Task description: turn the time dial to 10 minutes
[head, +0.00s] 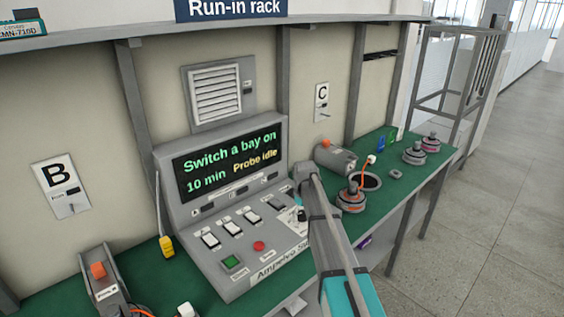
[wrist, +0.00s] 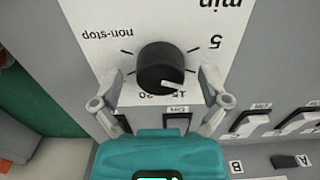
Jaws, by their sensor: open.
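The time dial (wrist: 160,68) is a round black knob on a white plate, seen upside down in the wrist view. Its white pointer line points to the lower right there, between the printed 5 and 15; a 10 label is not visible. "Non-stop" is printed to its left. My gripper (wrist: 160,78) is open, with one finger on each side of the knob and a gap to both sides. The console display (head: 228,160) reads "Switch a bay on", "10 min" and "Probe idle".
Bay switches (head: 231,227), a red button (head: 258,246) and a green button (head: 232,262) sit on the console face. Hub motors (head: 351,199) and a grey cylinder (head: 336,158) stand on the green bench right of my arm. A yellow probe (head: 167,246) is left of the console.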

